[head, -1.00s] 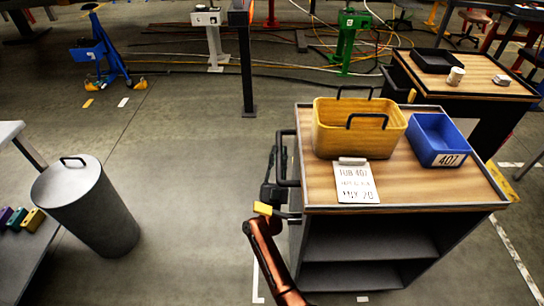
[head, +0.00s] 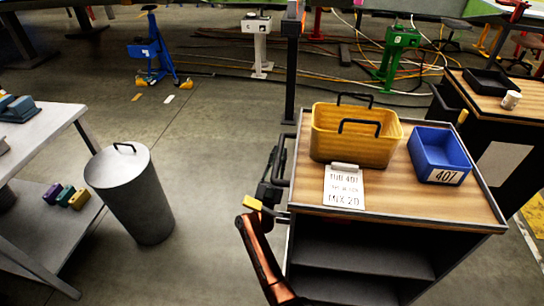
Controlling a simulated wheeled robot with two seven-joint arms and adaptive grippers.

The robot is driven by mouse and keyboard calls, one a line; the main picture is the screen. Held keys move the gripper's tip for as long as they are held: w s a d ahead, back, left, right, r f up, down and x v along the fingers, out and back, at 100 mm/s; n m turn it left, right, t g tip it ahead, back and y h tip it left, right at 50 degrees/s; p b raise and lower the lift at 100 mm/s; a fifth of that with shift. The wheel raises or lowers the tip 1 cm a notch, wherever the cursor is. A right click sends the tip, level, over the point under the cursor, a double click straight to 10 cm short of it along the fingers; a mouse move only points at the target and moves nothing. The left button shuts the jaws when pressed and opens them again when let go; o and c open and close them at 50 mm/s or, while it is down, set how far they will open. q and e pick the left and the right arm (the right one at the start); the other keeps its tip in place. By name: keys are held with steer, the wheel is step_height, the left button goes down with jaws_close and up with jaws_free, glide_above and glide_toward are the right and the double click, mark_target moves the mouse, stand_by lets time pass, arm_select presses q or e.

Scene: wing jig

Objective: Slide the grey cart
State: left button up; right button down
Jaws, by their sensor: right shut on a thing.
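The grey cart (head: 467,213) stands right of centre in the head view, with a wood top and dark open shelves below. On its top are a yellow tub (head: 345,147) with dark handles, a blue bin (head: 440,156) marked 407 and a white card (head: 344,187). A dark handle (head: 284,160) runs along the cart's left side. My right gripper (head: 268,192) is at that handle and shut on it. Its copper arm comes up from the bottom edge. My left gripper is out of view.
A grey lidded bin (head: 135,195) stands on the floor left of the cart. A grey table (head: 45,140) is at the far left. A second wood-topped cart (head: 490,105) is at the back right. A dark post (head: 291,70) and floor cables lie behind. Floor between bin and cart is clear.

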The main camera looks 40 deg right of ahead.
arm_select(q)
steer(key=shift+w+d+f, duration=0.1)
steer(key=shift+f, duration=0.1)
arm_select(e)
steer(key=shift+w+a, duration=0.1)
steer(key=shift+w, duration=0.1)
steer(key=c, duration=1.8)
jaws_free()
steer(key=shift+w+a, duration=0.1)
steer(key=v, duration=1.2)
